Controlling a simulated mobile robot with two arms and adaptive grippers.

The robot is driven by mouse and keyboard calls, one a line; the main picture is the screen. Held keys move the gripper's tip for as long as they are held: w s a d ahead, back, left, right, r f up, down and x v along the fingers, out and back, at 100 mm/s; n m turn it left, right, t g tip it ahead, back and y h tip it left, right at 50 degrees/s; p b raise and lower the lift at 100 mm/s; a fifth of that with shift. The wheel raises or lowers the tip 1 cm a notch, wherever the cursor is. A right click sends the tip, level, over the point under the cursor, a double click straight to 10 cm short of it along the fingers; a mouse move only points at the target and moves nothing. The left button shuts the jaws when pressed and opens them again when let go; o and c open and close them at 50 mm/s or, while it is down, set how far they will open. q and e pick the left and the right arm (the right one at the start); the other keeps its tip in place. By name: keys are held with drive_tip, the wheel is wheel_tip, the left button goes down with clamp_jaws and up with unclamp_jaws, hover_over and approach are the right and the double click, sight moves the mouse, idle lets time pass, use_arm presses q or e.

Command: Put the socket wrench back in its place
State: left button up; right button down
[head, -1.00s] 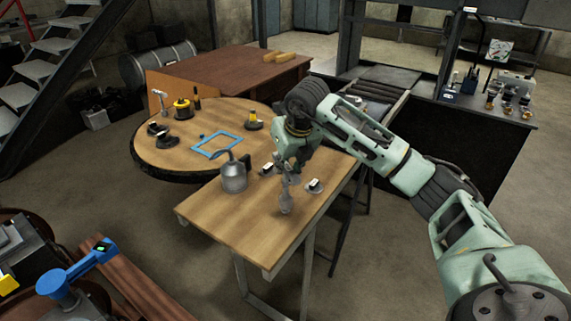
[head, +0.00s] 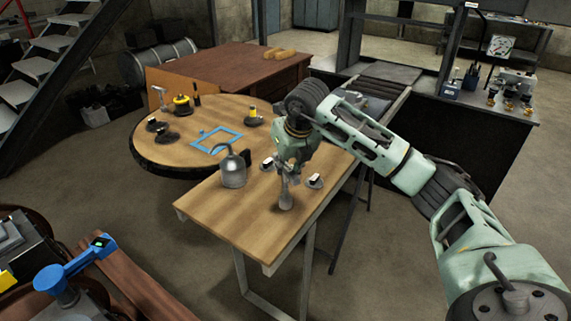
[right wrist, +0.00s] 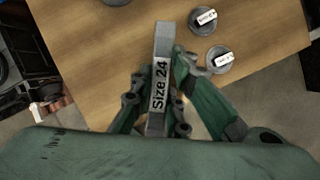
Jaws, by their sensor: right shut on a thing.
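My right gripper (head: 288,173) is over the small wooden table and shut on a grey metal tool, which I take for the socket wrench (head: 286,194). The tool hangs down from the fingers in the head view; whether its lower end touches the table I cannot tell. In the right wrist view the wrench (right wrist: 160,45) is a grey bar with a white "Size 24" label, between the two fingers (right wrist: 156,103). Two round grey holders with white labels stand close by: one holder (head: 315,182) right of the wrench, another holder (head: 267,165) behind. My left gripper is not in view.
A grey oil can (head: 233,172) stands left of the gripper on the small table (head: 235,218). The round table (head: 165,155) behind carries a blue frame (head: 218,152) and several parts. The small table's front part is clear. A dark bench (head: 460,125) stands at the right.

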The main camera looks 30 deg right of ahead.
drive_tip(key=c, duration=1.6)
unclamp_jaws()
drive_tip(key=shift+o, duration=0.3)
drive_tip(key=shift+f, duration=0.1)
drive_tip(key=o, duration=0.5)
drive_tip(key=shift+r+p, duration=3.15)
drive_tip(key=shift+r, duration=1.45)
